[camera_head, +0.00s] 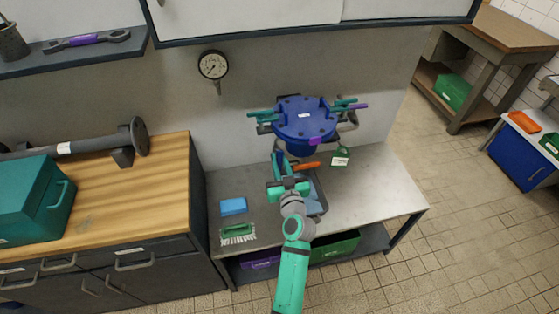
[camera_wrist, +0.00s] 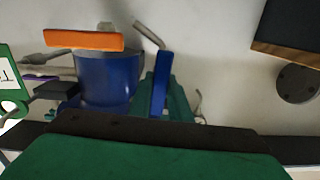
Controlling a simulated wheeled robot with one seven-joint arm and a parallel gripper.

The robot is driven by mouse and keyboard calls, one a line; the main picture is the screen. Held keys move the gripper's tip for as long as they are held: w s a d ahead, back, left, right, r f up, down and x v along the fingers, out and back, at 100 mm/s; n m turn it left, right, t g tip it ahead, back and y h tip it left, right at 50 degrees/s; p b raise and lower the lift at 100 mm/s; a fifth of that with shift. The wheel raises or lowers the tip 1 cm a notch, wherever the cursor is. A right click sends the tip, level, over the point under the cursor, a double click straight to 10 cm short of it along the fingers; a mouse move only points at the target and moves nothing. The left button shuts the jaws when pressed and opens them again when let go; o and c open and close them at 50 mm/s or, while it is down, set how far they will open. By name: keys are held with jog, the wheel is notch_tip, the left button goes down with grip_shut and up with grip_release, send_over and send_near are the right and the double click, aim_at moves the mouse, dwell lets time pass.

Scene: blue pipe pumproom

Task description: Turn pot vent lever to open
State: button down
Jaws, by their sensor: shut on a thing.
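The blue pot (camera_head: 304,120) with a bolted lid stands against the wall at the back of the grey bench. A blue lever (camera_head: 277,158) sits low at its front left and also shows in the wrist view (camera_wrist: 161,82). My gripper (camera_head: 280,173) is at this lever. In the wrist view its teal fingers (camera_wrist: 162,100) are on both sides of the lever, shut on it. An orange lever (camera_head: 307,166) lies just to the right in the head view and shows at upper left in the wrist view (camera_wrist: 84,40). I cannot tell which lever is the vent's.
A green tag (camera_head: 340,157) is right of the pot. A blue sponge (camera_head: 233,206) and a green brush (camera_head: 237,233) lie at the bench's front left. A grey-blue tray (camera_head: 315,200) is partly hidden behind my arm. The bench's right side is clear. A gauge (camera_head: 213,65) hangs on the wall.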

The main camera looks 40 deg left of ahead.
jog(key=shift+s+a+f+n, duration=0.15)
jog(key=shift+f+n, duration=0.1)
jog(key=shift+n, duration=0.35)
jog(key=c, duration=1.6)
grip_release()
jog(key=shift+c, duration=0.2)
jog(key=shift+r, duration=0.1)
jog(key=shift+d, duration=0.2)
jog(key=v, duration=1)
jog(key=shift+d, duration=0.15)
jog(key=shift+s+d, duration=0.1)
jog(key=shift+s, duration=0.05)
